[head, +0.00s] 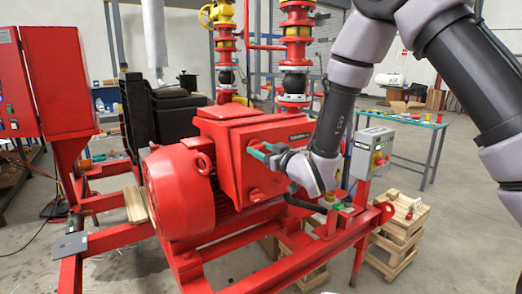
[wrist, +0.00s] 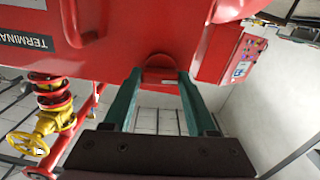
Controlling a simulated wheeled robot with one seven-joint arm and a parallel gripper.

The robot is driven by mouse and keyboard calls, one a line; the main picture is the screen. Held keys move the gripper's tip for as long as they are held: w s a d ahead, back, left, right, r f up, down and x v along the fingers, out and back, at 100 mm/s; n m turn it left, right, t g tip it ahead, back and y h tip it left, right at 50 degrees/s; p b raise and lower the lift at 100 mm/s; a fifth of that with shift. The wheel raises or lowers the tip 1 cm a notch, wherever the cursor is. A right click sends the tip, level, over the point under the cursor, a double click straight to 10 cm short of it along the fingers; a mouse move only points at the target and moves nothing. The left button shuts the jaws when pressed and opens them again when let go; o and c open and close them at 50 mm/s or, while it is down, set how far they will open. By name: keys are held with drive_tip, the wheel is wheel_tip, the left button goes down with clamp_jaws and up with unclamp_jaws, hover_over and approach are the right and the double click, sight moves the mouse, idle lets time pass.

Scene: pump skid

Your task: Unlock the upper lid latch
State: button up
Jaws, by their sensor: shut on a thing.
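The red terminal box (head: 233,160) sits on top of the motor, with its lid facing my arm. My gripper (head: 260,150) is at the upper part of the lid in the head view. In the wrist view my gripper (wrist: 160,76) has its two teal fingers either side of a small rounded red tab, the upper lid latch (wrist: 160,74), and is shut on it. The fingers hide most of the latch in the head view. A second red latch (head: 254,194) shows lower on the lid. The lid appears closed against the box.
A grey switch box (head: 371,152) stands on a post right of my gripper. The finned red motor (head: 180,195) is at the front left. Red pipes with a yellow valve wheel (head: 217,12) rise behind. Wooden crates (head: 400,228) stand on the floor at right.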

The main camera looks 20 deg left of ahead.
drive_tip(key=n, duration=0.8)
drive_tip(key=shift+n, duration=0.4)
drive_tip(key=n, duration=0.4)
drive_tip(key=shift+a, duration=0.1)
drive_tip(key=shift+n, duration=1.8)
drive_tip(key=shift+s+f+n, duration=0.1)
drive_tip(key=shift+n, duration=0.2)
drive_tip(key=o, duration=1.4)
drive_tip(key=shift+c, duration=0.2)
drive_tip(key=v, duration=1.1)
